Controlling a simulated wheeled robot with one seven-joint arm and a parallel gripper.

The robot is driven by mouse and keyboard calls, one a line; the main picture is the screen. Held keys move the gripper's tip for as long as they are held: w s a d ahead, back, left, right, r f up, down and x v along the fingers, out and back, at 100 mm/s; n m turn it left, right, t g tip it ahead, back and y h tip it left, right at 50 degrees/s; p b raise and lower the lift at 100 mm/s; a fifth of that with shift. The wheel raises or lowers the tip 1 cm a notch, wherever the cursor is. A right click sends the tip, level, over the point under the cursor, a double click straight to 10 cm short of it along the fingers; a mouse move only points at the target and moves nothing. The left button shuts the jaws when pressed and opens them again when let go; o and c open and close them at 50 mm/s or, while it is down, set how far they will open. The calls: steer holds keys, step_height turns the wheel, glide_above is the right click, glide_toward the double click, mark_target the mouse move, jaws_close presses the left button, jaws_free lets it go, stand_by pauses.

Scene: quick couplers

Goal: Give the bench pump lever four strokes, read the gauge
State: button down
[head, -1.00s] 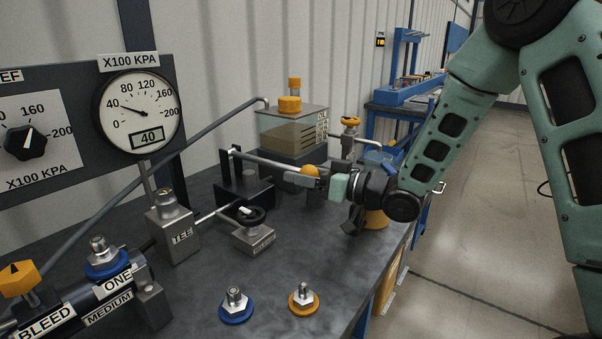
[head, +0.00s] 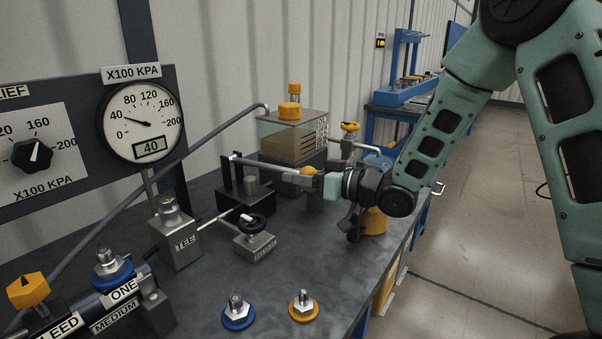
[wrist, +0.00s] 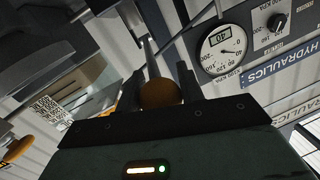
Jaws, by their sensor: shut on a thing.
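The pump lever is a grey rod (head: 265,165) running from the dark pump block (head: 240,192) to an orange knob (head: 308,170). My gripper (head: 316,180) is shut on the lever's knob end; the orange knob also shows between the fingers in the wrist view (wrist: 160,94). The rod lies close to level, dipping slightly toward the knob. The round gauge (head: 143,122) on the panel shows 40 on its small display, with its needle near 40. The gauge also appears upside down in the wrist view (wrist: 222,50).
A clear fluid tank (head: 292,140) stands behind the lever. A steel tee block (head: 175,238) and a black-knobbed valve (head: 253,238) sit left of it. Blue-ringed (head: 238,312) and orange-ringed (head: 304,306) fittings stand on the front bench. Open floor lies right.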

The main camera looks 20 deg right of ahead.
steer(key=r+p, duration=0.2)
steer(key=p, duration=0.1)
steer(key=r+g+h+p, duration=0.1)
steer(key=r+p, duration=0.1)
steer(key=p, duration=0.1)
steer(key=w+r+g+p, duration=0.1)
steer(key=r+p, duration=0.1)
steer(key=p, duration=0.2)
steer(key=shift+a+r+h, duration=0.3)
steer(key=shift+a, duration=0.05)
steer(key=shift+w+a+r+p, duration=0.2)
steer(key=shift+w+r+p, duration=0.1)
steer(key=shift+r+p, duration=0.55)
steer(key=shift+w+a+r+p, duration=0.2)
steer(key=shift+w+r+p, duration=0.1)
steer(key=shift+r+p, duration=0.15)
steer(key=shift+f, duration=0.1)
steer(key=c, duration=0.9)
jaws_free()
steer(key=shift+s+d, duration=0.1)
steer(key=b+v, duration=0.1)
steer(key=v, duration=1.6)
steer(key=shift+r, duration=0.4)
